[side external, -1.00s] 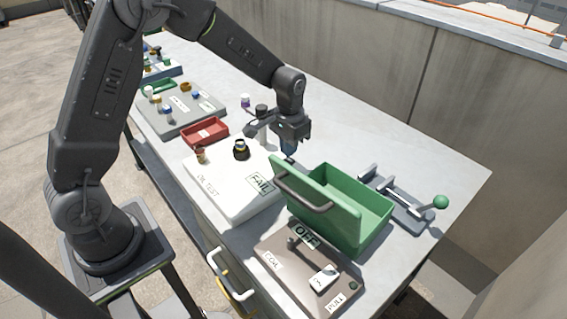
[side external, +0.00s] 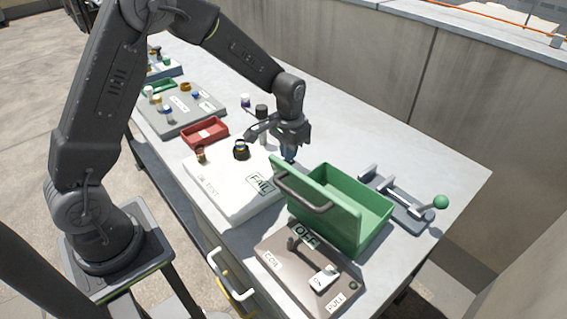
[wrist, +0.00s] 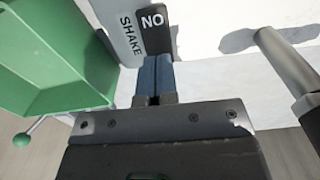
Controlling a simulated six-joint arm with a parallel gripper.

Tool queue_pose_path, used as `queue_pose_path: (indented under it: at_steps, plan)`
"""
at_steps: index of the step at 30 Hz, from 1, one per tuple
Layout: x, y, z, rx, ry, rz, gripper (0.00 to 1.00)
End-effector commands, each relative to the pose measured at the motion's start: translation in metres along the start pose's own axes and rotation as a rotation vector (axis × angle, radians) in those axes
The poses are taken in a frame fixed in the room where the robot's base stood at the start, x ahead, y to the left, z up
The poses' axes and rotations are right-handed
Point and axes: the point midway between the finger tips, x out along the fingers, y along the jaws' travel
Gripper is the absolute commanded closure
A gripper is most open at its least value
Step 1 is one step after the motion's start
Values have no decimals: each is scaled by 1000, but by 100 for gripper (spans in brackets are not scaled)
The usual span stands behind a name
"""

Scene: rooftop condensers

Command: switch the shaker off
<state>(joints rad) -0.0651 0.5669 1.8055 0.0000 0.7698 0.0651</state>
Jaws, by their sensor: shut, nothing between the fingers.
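In the wrist view, a grey plate lettered SHAKE (wrist: 123,30) lies just beyond my fingertips. A dark block on it (wrist: 154,30) carries white letters that read NO in this view. My gripper (wrist: 155,68) has its blue fingers shut together with nothing between them, close to the near end of the plate and block. I cannot tell whether they touch. In the side view my gripper (side external: 289,153) points down behind the raised green lid (side external: 318,199). The SHAKE plate cannot be made out there.
A green bin (side external: 372,205) stands beside my gripper, with a green-knobbed lever (side external: 440,202) beyond it. A white board (side external: 222,190) with a FAIL sign, a brown OFF panel (side external: 272,246) and a red tray (side external: 205,132) are near. The far-right tabletop is clear.

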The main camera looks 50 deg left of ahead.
Motion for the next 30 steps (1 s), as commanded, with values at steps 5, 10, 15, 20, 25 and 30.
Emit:
queue_pose_path:
  at_steps: [5, 10, 15, 20, 25, 30]
  plan:
    - [3, 0, 0, 0, -1, 0, 100]
    - [5, 0, 0, 0, 0, 0, 100]
    - [8, 0, 0, 0, 1, 0, 100]
    - [10, 0, 0, 0, 0, 0, 100]
    - [13, 0, 1, 0, -2, 0, 100]
    - [14, 0, 1, 0, -2, 0, 100]
